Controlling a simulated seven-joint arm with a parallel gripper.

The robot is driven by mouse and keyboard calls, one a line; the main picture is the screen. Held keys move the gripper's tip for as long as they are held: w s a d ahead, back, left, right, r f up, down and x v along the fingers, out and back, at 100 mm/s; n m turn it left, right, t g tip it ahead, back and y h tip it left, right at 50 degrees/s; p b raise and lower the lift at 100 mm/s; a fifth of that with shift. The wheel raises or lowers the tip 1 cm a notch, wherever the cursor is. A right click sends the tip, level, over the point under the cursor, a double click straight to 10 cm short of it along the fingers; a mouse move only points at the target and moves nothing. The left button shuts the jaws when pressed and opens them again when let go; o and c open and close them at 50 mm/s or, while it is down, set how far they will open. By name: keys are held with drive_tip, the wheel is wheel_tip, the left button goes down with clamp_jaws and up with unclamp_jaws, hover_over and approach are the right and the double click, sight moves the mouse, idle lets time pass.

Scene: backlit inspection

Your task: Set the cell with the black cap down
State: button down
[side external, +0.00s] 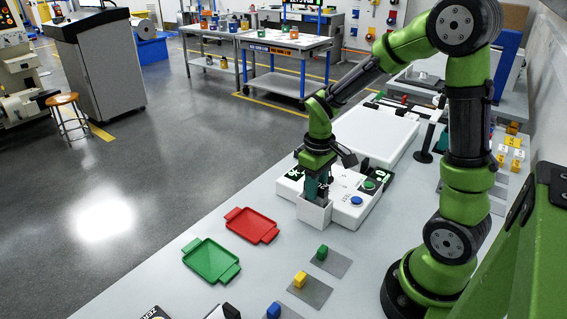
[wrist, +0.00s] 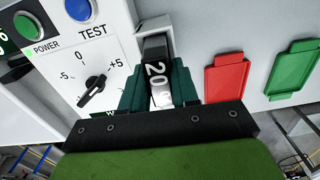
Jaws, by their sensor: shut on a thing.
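My gripper (side external: 318,194) points down at the white box (side external: 313,214) at the near end of the white tester (side external: 352,205). In the wrist view, the teal fingers of my gripper (wrist: 158,90) are shut on a dark cell (wrist: 155,68) with white digits and a black end. A white wall of the box (wrist: 154,24) shows just beyond the cell. The side view does not show clearly how deep the cell sits in the box, or whether it touches the bottom. The fingers hide the cell's sides.
A red tray (side external: 252,226) and a green tray (side external: 211,260) lie to the left on the table. Green (side external: 322,252), yellow (side external: 300,279) and blue (side external: 273,310) blocks sit on grey plates nearby. The tester has a dial (wrist: 92,88) and a blue button (wrist: 78,9).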

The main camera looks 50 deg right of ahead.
drive_tip(key=r, duration=0.5)
drive_tip(key=a+r, duration=0.1)
drive_tip(key=r, duration=0.2)
drive_tip(key=shift+w+r, duration=0.15)
drive_tip(key=shift+r, duration=0.2)
drive_tip(key=s+a+f+n, duration=0.1)
drive_tip(key=s+a+f, duration=0.15)
drive_tip(key=a, duration=0.65)
drive_tip(key=s+a+f, duration=0.1)
drive_tip(key=a+f, duration=0.3)
drive_tip(key=a, duration=0.5)
approach(210, 260)
drive_tip(key=shift+s+f+m, duration=0.1)
drive_tip(key=shift+f+m, duration=0.2)
drive_tip(key=shift+f, duration=0.7)
drive_tip(key=shift+f, duration=0.1)
drive_tip(key=c, duration=0.8)
unclamp_jaws()
drive_tip(key=shift+c, duration=0.2)
